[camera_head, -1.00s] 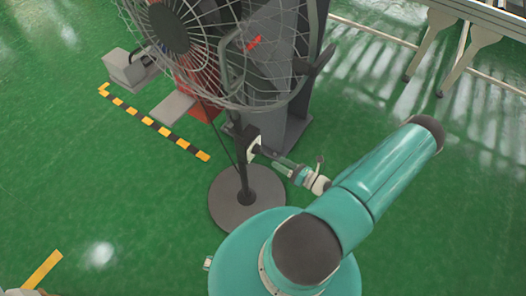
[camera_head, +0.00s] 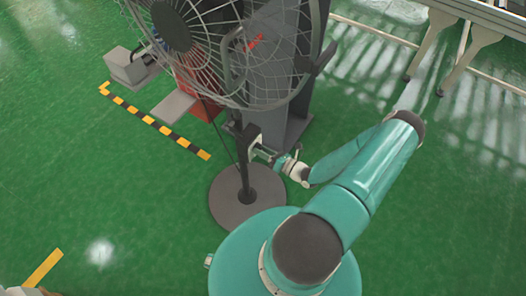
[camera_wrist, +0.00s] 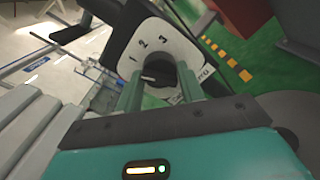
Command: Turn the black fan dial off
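The black fan dial (camera_wrist: 158,72) sits on a white plate (camera_wrist: 172,48) marked 1, 2 and 3 in the wrist view. The plate looks tilted, and a pale mark on the dial points left, below the 1. My gripper (camera_wrist: 160,83) has its two green fingers apart, one on each side of the dial, with the tips close to the plate. I cannot tell if they touch the dial. In the head view my gripper (camera_head: 264,153) is at the control box on the stand of the fan (camera_head: 205,45); the dial is hidden there.
The fan's round base (camera_head: 245,205) stands on the green floor, beside my body. A dark grey post (camera_head: 290,115) is behind it. A yellow-black floor strip (camera_head: 150,121) and a red box (camera_head: 200,102) are to the left. A conveyor frame (camera_head: 475,25) is at upper right.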

